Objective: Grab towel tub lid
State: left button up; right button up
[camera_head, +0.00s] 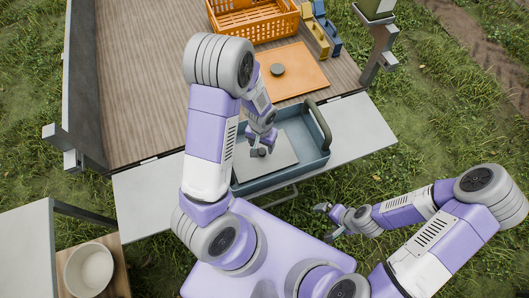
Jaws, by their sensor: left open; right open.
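A blue-grey tub (318,158) with a dark raised handle stands on the pale shelf. A light grey lid (282,166) with a small dark knob (262,152) lies within its rim. My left gripper (259,145) is open right at this knob; I cannot tell whether its fingers are around the knob or just above it. An orange flat lid or board (300,75) with a dark round knob (277,70) lies farther back on the wooden deck. My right gripper (325,223) is open and empty over the grass, right of my purple base. What is under the grey lid is hidden.
An orange crate (262,28) stands at the back of the wooden deck (145,75). Yellow (314,38) and blue (328,33) holders stand beside it. A white bucket (92,269) is at lower left. The pale shelf (365,128) is clear right of the tub.

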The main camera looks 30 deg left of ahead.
aim_at(262, 151)
pick_arm(q)
notch_tip(262, 151, down, 6)
jog(key=shift+w+b, duration=0.15)
jog(key=shift+b, duration=0.85)
grip_shut()
jog(key=shift+r, duration=0.1)
